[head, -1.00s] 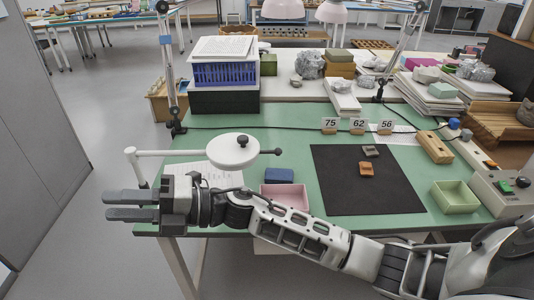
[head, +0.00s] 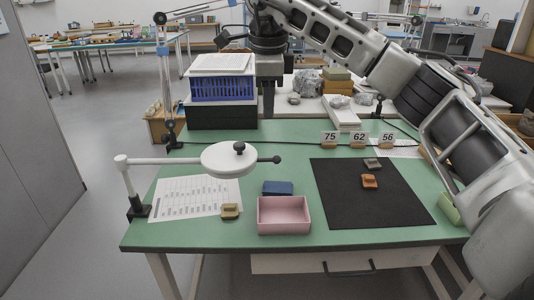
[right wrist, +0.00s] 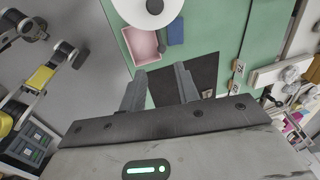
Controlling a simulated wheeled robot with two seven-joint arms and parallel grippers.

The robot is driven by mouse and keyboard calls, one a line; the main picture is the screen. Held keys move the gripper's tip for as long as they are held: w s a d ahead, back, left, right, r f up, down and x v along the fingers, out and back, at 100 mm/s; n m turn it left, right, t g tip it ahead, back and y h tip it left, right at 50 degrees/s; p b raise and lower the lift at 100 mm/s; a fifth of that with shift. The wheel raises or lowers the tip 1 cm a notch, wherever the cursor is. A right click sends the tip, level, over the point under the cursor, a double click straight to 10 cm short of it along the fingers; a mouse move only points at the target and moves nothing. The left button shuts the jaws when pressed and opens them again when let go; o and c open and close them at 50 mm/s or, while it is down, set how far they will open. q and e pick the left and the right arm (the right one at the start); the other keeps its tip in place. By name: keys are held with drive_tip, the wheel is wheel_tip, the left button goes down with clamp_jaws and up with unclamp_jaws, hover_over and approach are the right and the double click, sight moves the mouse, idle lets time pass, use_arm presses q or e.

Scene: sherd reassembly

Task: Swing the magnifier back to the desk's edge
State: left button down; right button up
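The magnifier (head: 228,161) has a round white head with a black knob on top. Its white arm runs left to a post clamped at the desk's left edge, and a black-tipped handle points right. The head hangs above the green desk (head: 290,145), over the sheet's right end and behind the pink tray. It also shows at the top of the right wrist view (right wrist: 150,10). My right gripper (head: 268,108) points down over the back of the desk, apart from the magnifier. In the right wrist view its two fingers are spread with nothing between them. My left gripper is out of view.
A pink tray (head: 284,215), a blue block (head: 278,188) and an olive sherd (head: 230,211) lie near the magnifier. A black mat (head: 370,205) holds two small sherds. A blue basket (head: 222,88) on a black box stands back left, beside my right gripper. Number tags (head: 358,139) stand behind the mat.

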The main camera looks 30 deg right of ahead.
sight(267, 159)
drive_tip(key=f, duration=0.4)
drive_tip(key=w+f, duration=0.1)
drive_tip(key=f, duration=0.4)
drive_tip(key=w+d+f, duration=0.1)
drive_tip(key=f, duration=0.4)
drive_tip(key=shift+w+d, duration=0.1)
drive_tip(key=shift+w, duration=0.05)
clamp_jaws()
